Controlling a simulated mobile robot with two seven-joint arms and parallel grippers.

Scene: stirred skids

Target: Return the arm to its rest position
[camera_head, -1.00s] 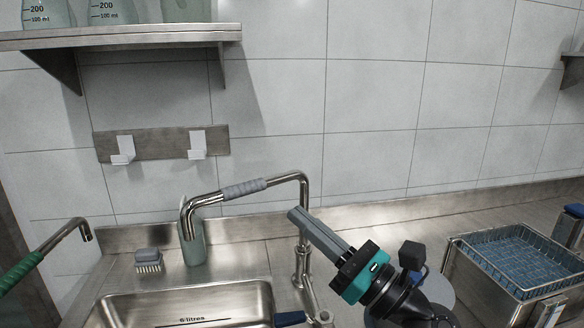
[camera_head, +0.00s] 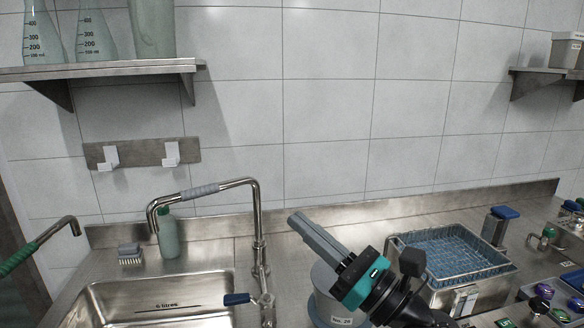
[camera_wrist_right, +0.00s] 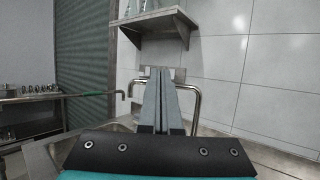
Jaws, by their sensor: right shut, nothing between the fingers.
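My right gripper (camera_head: 297,219) is in the head view, raised over the counter to the right of the sink. Its long grey fingers lie together and point up and to the left, towards the tap. Nothing is between them. In the right wrist view the two fingers (camera_wrist_right: 160,72) are side by side and closed, with the wall and shelf beyond. My right arm comes in from the bottom, with a teal and black wrist. My left gripper does not show in the head view.
A steel sink (camera_head: 88,312) with a bent tap (camera_head: 258,215) is left of the gripper. A green bottle (camera_head: 168,238) and a brush (camera_head: 130,254) stand behind it. A wire basket (camera_head: 505,268) is at the right. A shelf (camera_head: 110,68) with flasks hangs above.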

